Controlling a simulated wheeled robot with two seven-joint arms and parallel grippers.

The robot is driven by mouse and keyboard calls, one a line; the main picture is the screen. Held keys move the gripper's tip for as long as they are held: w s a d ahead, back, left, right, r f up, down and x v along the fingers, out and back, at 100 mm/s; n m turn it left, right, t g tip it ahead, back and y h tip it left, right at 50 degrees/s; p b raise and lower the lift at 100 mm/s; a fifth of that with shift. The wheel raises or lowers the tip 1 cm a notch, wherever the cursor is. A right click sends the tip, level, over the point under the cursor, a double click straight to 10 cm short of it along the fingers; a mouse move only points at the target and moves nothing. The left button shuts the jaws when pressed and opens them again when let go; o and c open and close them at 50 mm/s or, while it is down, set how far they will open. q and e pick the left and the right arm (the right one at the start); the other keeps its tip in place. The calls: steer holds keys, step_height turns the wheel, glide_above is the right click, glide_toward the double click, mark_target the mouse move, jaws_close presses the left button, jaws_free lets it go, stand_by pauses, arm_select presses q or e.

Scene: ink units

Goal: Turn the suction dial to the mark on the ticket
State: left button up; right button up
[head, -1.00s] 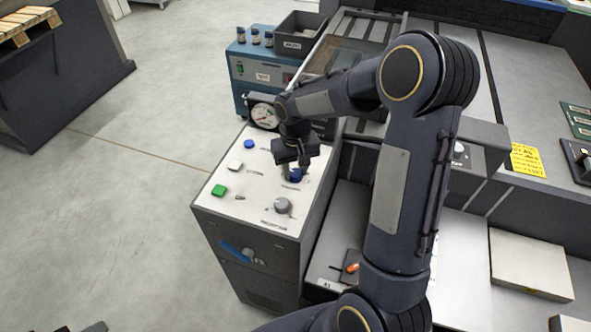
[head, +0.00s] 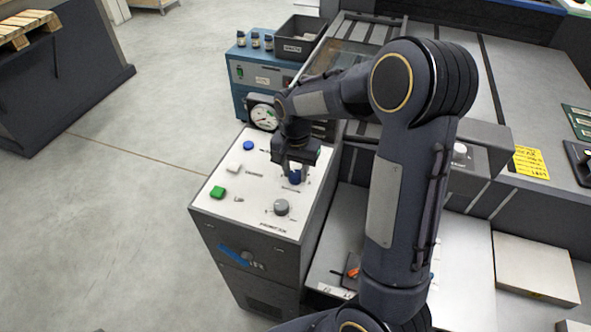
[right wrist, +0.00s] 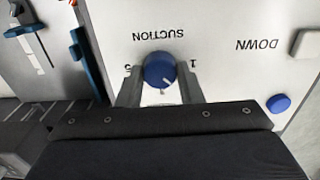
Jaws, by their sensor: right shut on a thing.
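The blue suction dial (right wrist: 160,70) sits on the white top panel (right wrist: 215,20) of a grey cabinet, with SUCTION printed beside it. In the right wrist view the lettering is upside down, with 5 left of the dial and 1 right. A short pale line on the dial points toward the bottom of that picture. My right gripper (right wrist: 160,82) is shut on the dial, one finger on each side. In the head view the dial (head: 295,178) is partly hidden by the gripper. A yellow ticket (head: 529,161) lies at the right; I cannot read its writing. My left gripper is not in view.
The panel also has a grey knob (head: 281,208), a green button (head: 218,192), a white button (head: 233,168) and another blue button (head: 248,145). A round gauge (head: 263,115) stands behind it. Open floor (head: 110,220) lies to the left.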

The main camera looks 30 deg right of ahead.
mark_target(296, 174)
stand_by(0.4)
steer(key=o, duration=1)
steer(key=shift+r, duration=0.1)
step_height(296, 174, up, 8)
steer(key=shift+f, duration=0.15)
steer(key=s+a+n+t+y, duration=0.1)
steer(key=s+a+n+t, duration=0.1)
steer(key=s, duration=0.5)
steer(key=s+a+r+n+t+y, duration=0.1)
steer(key=s+a+n, duration=0.2)
steer(key=s, duration=0.5)
steer(key=s+a+r+n+t+y, duration=0.1)
steer(key=s+a+n+t, duration=0.1)
steer(key=s, duration=0.5)
steer(key=shift+s+a+r+n+t+y, duration=0.2)
steer(key=shift+a+n+t+y, duration=0.15)
steer(key=shift+n, duration=0.25)
